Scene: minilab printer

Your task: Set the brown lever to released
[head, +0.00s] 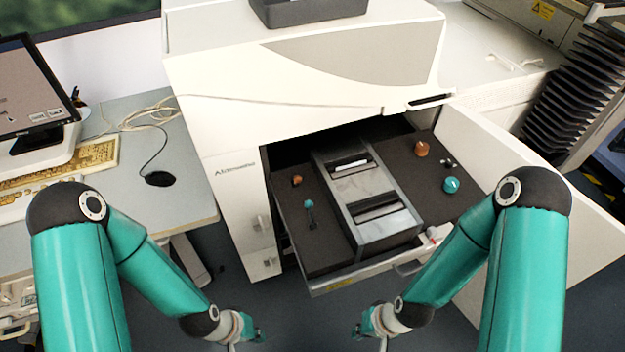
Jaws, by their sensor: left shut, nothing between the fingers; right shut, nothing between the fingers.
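A small brown piece (297,180), which looks like the brown lever, sits on the left dark panel of the pulled-out printer drawer (320,252). It is too small to tell which way it is set. Just in front of it is a small teal lever (309,203) with a dark stem. My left gripper (257,336) is shut and empty, low in the view, in front of the drawer and to its left. My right gripper (358,331) is shut and empty, below the drawer's front edge. Both are well apart from the brown piece.
The drawer's middle holds a raised metal unit (383,232). Its right panel carries a larger brown knob (421,149) and a teal knob (451,185). An open white door (540,190) stands at right, a desk (180,200) at left. The printer body (300,90) overhangs the drawer's back.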

